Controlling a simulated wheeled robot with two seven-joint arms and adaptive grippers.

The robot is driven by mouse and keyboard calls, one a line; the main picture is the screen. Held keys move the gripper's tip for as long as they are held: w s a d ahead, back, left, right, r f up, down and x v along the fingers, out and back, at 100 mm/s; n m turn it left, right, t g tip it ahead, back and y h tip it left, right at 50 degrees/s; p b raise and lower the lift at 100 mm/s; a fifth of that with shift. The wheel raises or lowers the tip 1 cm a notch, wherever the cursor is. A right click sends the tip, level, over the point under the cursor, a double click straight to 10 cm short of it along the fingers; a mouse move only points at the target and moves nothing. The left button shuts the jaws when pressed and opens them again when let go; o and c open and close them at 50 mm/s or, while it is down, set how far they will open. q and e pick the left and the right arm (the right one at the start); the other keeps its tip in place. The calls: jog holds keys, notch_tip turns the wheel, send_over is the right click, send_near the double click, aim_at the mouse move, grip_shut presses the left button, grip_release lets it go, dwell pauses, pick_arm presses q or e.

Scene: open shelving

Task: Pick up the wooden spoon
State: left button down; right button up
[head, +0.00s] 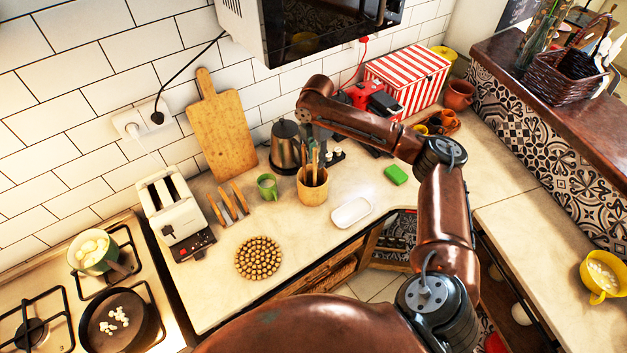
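A wooden utensil holder (313,190) stands on the counter near the back. Several thin upright utensils (314,160) stick up out of it. They look wooden, but they are too small to tell which one is the wooden spoon. My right arm comes in from the right, and my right gripper (319,146) points down right over the holder, at the utensil tops. Its fingers are small, dark and mixed with the handles, so I cannot tell whether they are open or shut, or touching a handle. My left gripper is out of view.
A kettle (285,146) and a green mug (267,187) stand left of the holder. A white dish (351,212) and a green sponge (396,175) lie to its right. A round beaded trivet (258,258) lies in front. A microwave (310,30) hangs above.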

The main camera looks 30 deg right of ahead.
aim_at(316, 167)
notch_tip(316, 167, down, 6)
jog(key=shift+w+a+r+p, duration=0.1)
jog(key=shift+w+r+p, duration=0.1)
jog(key=shift+p, duration=0.3)
jog(key=shift+f, duration=0.5)
jog(key=shift+c, duration=0.7)
grip_shut()
